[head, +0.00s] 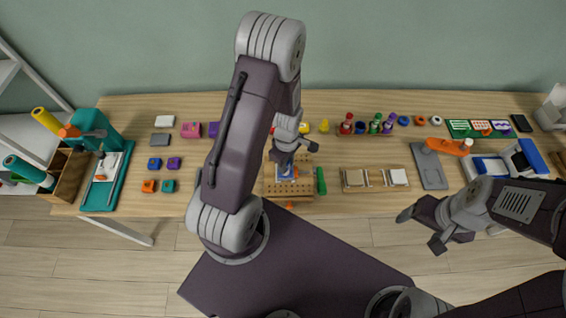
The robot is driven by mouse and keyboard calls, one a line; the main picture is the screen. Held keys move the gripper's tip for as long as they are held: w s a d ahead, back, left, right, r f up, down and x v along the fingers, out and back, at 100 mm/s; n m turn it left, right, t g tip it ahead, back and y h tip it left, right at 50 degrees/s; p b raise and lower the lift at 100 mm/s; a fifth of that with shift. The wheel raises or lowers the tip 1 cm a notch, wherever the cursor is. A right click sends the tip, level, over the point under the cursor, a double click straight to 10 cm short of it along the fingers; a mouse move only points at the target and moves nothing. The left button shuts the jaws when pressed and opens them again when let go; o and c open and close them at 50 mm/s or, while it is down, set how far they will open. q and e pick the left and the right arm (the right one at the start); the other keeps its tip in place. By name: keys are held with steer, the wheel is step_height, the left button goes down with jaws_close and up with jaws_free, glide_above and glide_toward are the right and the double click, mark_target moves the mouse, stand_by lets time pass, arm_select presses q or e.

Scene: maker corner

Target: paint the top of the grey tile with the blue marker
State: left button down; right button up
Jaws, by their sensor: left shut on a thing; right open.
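My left gripper (290,153) is over the pegged wooden board (275,188) in the middle of the table. It is shut on a small blue thing, which looks like the blue marker (284,161) and is mostly hidden by the fingers. Just below it on the board is a small tile-like piece (286,174) showing blue and pale patches; I cannot tell whether the marker touches it. My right gripper (426,224) is open and empty, off the table's front edge at the right.
A green bar (321,181) stands at the board's right side. A rack of coloured bottles (365,128) is behind to the right. A wooden tray with pale pads (376,179) and a grey plate (429,166) lie further right. Small coloured blocks (155,163) are at left.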

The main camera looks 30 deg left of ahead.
arm_select(q)
steer(key=shift+w+d, duration=0.35)
steer(key=shift+d, duration=0.25)
steer(key=shift+w+a, duration=0.1)
steer(key=shift+w, duration=0.05)
steer(key=shift+w+a, duration=0.3)
steer(key=shift+w, duration=0.05)
steer(key=shift+w, duration=0.1)
steer(key=shift+w+a+p, duration=0.3)
steer(key=shift+w+p, duration=0.1)
steer(key=shift+w, duration=0.15)
steer(key=shift+a, duration=0.1)
